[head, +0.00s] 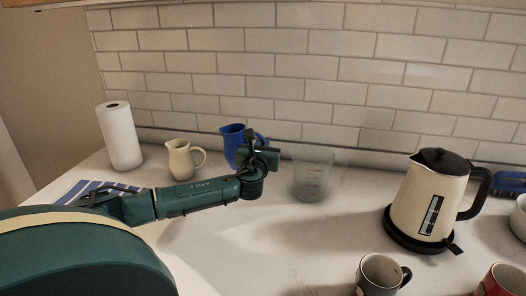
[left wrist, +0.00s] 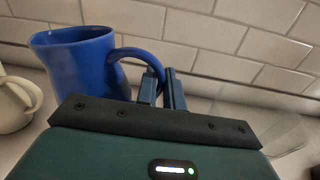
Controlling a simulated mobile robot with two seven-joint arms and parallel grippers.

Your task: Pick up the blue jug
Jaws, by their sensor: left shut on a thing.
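The blue jug (head: 233,140) stands at the back of the counter near the tiled wall, partly hidden behind my left arm in the head view. In the left wrist view the blue jug (left wrist: 84,68) fills the upper left, with its handle arching right towards my fingers. My left gripper (head: 262,140) is at the jug's handle side. In the left wrist view the left gripper (left wrist: 161,88) has its two fingers close together, shut on the handle. I cannot tell whether the jug's base touches the counter. My right gripper is not in view.
A cream jug (head: 181,160) stands just left of the blue jug, and a clear measuring cup (head: 313,176) to the right. A paper towel roll (head: 119,136), striped cloth (head: 84,190), kettle (head: 432,196) and mugs (head: 381,275) are also on the counter. The counter's middle is clear.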

